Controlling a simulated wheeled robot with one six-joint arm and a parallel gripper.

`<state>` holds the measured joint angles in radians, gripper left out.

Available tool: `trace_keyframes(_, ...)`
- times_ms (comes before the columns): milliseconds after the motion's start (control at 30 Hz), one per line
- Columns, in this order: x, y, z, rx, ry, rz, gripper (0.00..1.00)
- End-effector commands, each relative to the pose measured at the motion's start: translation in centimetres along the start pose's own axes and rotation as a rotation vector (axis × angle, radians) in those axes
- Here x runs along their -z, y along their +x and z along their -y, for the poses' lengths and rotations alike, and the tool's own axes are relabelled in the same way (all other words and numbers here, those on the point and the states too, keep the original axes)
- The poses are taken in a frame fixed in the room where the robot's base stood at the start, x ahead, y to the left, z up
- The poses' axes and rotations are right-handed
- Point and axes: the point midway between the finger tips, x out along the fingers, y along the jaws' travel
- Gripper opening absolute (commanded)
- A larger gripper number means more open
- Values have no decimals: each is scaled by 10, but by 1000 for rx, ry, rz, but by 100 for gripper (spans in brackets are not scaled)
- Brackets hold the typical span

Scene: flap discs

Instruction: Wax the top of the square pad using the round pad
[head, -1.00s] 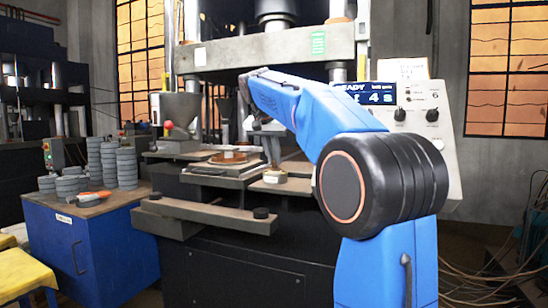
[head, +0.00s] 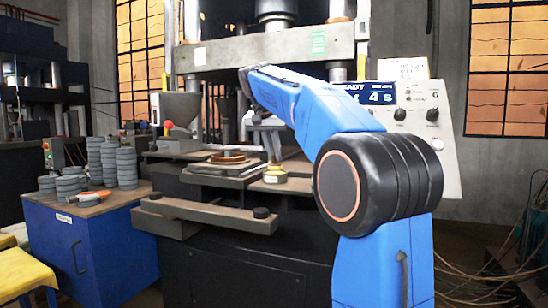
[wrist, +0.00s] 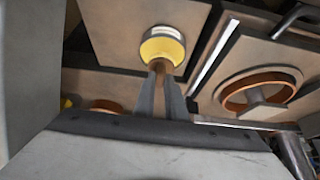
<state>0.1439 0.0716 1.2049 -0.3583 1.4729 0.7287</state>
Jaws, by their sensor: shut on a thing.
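The round pad (wrist: 163,48) is yellow with a pale side band and a short brown handle. My gripper (wrist: 164,80) is shut on that handle in the wrist view. In the head view the round pad (head: 275,175) is at the right front of the press bed, just below my gripper (head: 270,155). A flat brown square plate (wrist: 112,35) lies behind the pad in the wrist view and seems to be the square pad. I cannot tell whether the round pad touches it.
An orange-brown ring (wrist: 262,88) lies on another flat plate to the right, and it shows in the head view (head: 229,158). A control panel (head: 420,115) stands at the right. A blue cabinet (head: 95,255) with stacks of grey discs (head: 108,163) is at the left.

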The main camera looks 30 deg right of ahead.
Motion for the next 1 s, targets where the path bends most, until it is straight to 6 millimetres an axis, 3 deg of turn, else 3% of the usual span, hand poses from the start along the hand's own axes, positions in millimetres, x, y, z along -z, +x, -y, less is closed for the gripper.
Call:
trace_keyframes(700, 24, -40, 0, 0, 0, 0, 0)
trace_keyframes(1000, 27, -46, 0, 0, -1, 0, 0)
